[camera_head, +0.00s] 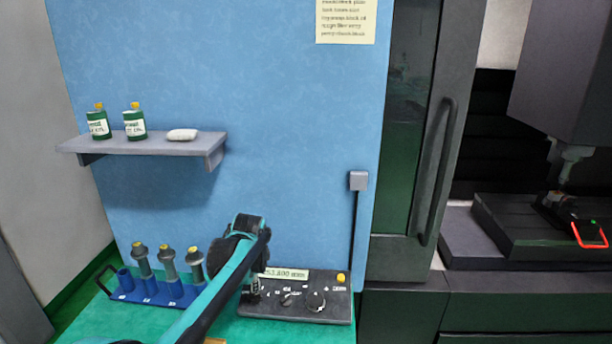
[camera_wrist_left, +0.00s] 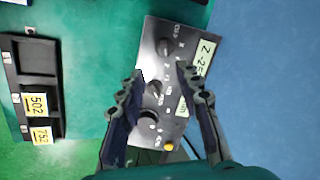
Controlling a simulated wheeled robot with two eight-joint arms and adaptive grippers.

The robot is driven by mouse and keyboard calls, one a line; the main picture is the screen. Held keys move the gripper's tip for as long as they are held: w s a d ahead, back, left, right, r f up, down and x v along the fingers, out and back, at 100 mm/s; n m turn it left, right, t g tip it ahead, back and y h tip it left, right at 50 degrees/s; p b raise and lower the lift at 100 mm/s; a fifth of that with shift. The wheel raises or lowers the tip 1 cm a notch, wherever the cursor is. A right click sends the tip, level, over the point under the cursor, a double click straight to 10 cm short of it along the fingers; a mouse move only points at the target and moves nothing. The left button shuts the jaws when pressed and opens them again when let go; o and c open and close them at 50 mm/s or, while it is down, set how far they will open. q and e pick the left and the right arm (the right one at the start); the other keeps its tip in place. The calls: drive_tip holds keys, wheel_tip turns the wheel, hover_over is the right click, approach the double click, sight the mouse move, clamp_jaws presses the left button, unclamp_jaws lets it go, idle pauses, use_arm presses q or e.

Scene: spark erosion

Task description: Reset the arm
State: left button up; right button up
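My left arm (camera_head: 222,285) reaches in from the bottom of the head view, over the green bench. Its gripper is at the left end of a dark control panel (camera_head: 325,312), partly hidden behind the arm. In the left wrist view the left gripper (camera_wrist_left: 160,72) is open, its two fingers apart with nothing held between them. The panel (camera_wrist_left: 150,32) with black knobs (camera_wrist_left: 154,90) and a yellow button (camera_wrist_left: 168,145) shows between and beyond the fingers. I cannot tell whether the fingers touch it. My right gripper is not in view.
A blue rack (camera_head: 128,296) with several grey, yellow-topped holders stands left of the arm. A shelf (camera_head: 150,146) above carries two green jars and a white item. A dark cabinet with a handle (camera_head: 440,170) and a machine table (camera_head: 520,230) stand to the right.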

use_arm(q)
drive_tip(key=s+r+n+t+b, duration=0.1)
drive_tip(key=s+r+n, duration=0.15)
drive_tip(key=s, duration=0.45)
drive_tip(key=s+r+n, duration=0.1)
drive_tip(key=s+n, duration=0.2)
drive_tip(key=s, duration=0.5)
drive_tip(key=s+f+n+t, duration=0.1)
drive_tip(key=s+f+n, duration=0.2)
drive_tip(key=s, duration=0.5)
drive_tip(key=s+d+f+n+t+h+b, duration=0.1)
drive_tip(key=s+f+n, duration=0.3)
drive_tip(key=s, duration=0.4)
drive_tip(key=shift+d, duration=0.1)
